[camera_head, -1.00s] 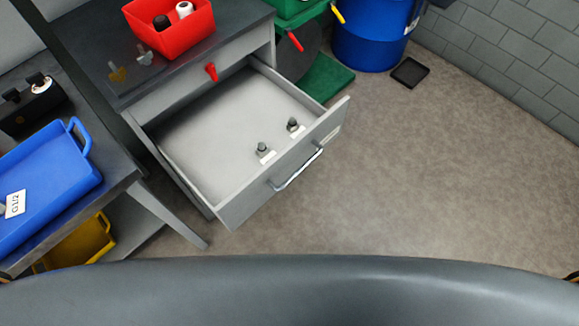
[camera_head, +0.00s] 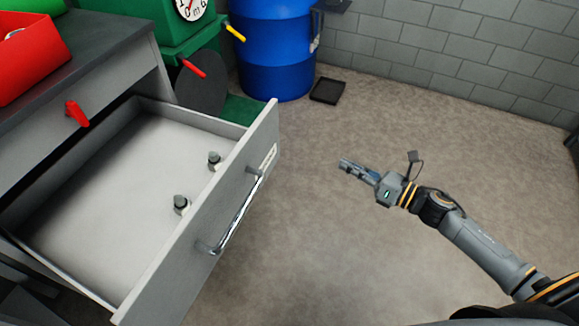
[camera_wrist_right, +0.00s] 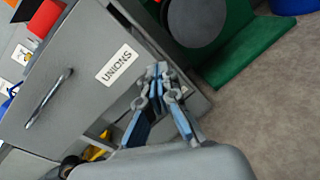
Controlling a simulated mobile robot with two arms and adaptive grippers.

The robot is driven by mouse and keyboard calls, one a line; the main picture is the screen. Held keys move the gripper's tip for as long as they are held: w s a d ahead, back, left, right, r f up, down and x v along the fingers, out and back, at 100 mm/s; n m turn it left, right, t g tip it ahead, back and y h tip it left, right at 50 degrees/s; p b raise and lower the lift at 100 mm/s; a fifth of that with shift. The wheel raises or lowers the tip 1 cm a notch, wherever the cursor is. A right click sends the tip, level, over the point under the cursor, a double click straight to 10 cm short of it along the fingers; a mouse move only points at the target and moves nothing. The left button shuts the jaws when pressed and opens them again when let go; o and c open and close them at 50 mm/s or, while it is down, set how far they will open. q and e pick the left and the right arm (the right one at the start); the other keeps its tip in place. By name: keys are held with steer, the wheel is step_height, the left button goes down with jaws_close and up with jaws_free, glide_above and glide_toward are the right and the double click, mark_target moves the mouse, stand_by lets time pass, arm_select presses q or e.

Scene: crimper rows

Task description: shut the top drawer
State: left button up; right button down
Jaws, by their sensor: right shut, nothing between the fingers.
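The top drawer (camera_head: 120,170) of the grey cabinet is pulled well out. Its front panel (camera_head: 165,275) has a metal bar handle (camera_head: 235,215) and a small label. Two small fittings (camera_head: 181,203) stand inside the drawer. In the right wrist view the drawer front (camera_wrist_right: 85,80) carries a label reading UNIONS (camera_wrist_right: 117,64), with the handle (camera_wrist_right: 48,98) to its left. My right gripper (camera_head: 346,165) is shut and empty, to the right of the drawer front and apart from it. It also shows in the right wrist view (camera_wrist_right: 157,72). My left gripper is not in view.
A red bin (camera_head: 30,55) sits on the cabinet top. A blue barrel (camera_head: 273,50), green equipment (camera_head: 140,25) and a black tray (camera_head: 327,91) stand behind. A red lever (camera_head: 76,112) sticks out above the drawer. Floor right of the drawer is clear.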

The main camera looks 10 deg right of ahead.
steer(key=s+a+r+n+g+y+b, duration=0.2)
steer(key=a+r+n+g+y, duration=0.15)
steer(key=n, duration=0.35)
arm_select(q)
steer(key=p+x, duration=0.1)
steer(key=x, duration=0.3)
arm_select(e)
glide_toward(273, 148)
steer(key=shift+t+h, duration=0.25)
steer(key=shift+t, duration=0.2)
steer(key=x, duration=0.7)
steer(key=shift+s+a, duration=0.25)
steer(key=shift+s, duration=0.05)
